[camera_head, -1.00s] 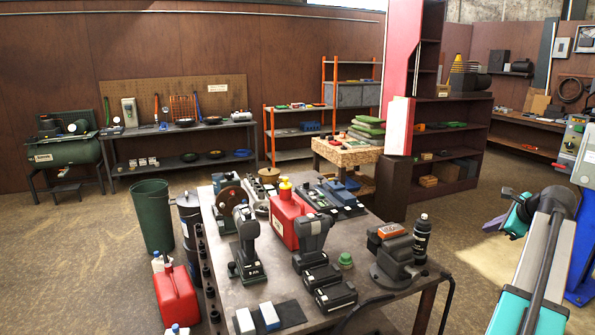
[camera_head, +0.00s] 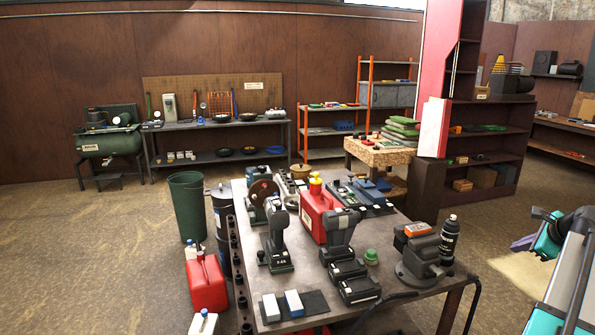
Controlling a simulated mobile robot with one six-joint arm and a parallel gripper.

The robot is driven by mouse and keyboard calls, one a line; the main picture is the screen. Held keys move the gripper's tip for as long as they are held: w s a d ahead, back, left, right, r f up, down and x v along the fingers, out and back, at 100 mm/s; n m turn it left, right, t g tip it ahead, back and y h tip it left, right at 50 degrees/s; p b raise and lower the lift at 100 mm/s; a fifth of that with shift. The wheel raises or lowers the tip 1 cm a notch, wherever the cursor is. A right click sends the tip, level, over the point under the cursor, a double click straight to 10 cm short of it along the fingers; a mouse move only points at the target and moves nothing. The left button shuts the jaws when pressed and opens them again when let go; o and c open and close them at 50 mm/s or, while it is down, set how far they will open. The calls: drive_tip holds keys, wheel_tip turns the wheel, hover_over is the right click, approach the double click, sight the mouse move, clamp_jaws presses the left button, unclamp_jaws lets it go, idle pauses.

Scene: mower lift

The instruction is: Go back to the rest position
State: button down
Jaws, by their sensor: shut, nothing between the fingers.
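My arm comes in at the lower right edge, teal and silver. My gripper (camera_head: 523,243) shows at its far end as a small purple tip beyond a teal and black wrist. It points left over the floor, to the right of the workbench (camera_head: 392,318) and apart from it. Its fingers look shut with nothing held, though they are small in this view. The rest of my arm is cut off by the right edge.
Floor at left (camera_head: 80,260) is clear.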

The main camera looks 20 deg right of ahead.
drive_tip(key=w+a+f+n+g+y+b, duration=0.1)
drive_tip(key=w+a+f+n+y, duration=0.15)
drive_tip(key=w+a+f, duration=0.5)
drive_tip(key=w+a+f+n+g+y+b, duration=0.15)
drive_tip(key=a+f+n, duration=0.25)
drive_tip(key=a+f, duration=0.8)
drive_tip(key=a+f+n+g+b, duration=0.15)
drive_tip(key=a+f+n, duration=0.25)
drive_tip(key=a+f, duration=0.7)
drive_tip(key=a+f+n+g, duration=0.25)
drive_tip(key=a+f, duration=0.65)
drive_tip(key=f, duration=0.5)
drive_tip(key=s+a+f+n+g+b, duration=0.1)
drive_tip(key=s+a+f+n+g, duration=0.1)
drive_tip(key=s+a+f+n, duration=0.45)
drive_tip(key=s+a+f+n+g+b, duration=0.15)
drive_tip(key=s+a+f, duration=0.25)
drive_tip(key=a+f, duration=0.5)
drive_tip(key=s+a+f+n+g, duration=0.1)
drive_tip(key=s+a+f+n, duration=0.1)
drive_tip(key=s, duration=0.4)
drive_tip(key=s+a+f+n+g+h+b, duration=0.1)
drive_tip(key=s+a+f+n, duration=0.2)
drive_tip(key=s+a, duration=0.3)
drive_tip(key=s+a+f+n+g, duration=0.2)
drive_tip(key=s+a+f+n, duration=0.1)
drive_tip(key=s, duration=0.4)
drive_tip(key=shift+s+a+n+h+b, duration=0.15)
drive_tip(key=shift+a+n+h+b, duration=0.15)
drive_tip(key=shift+a+n, duration=0.2)
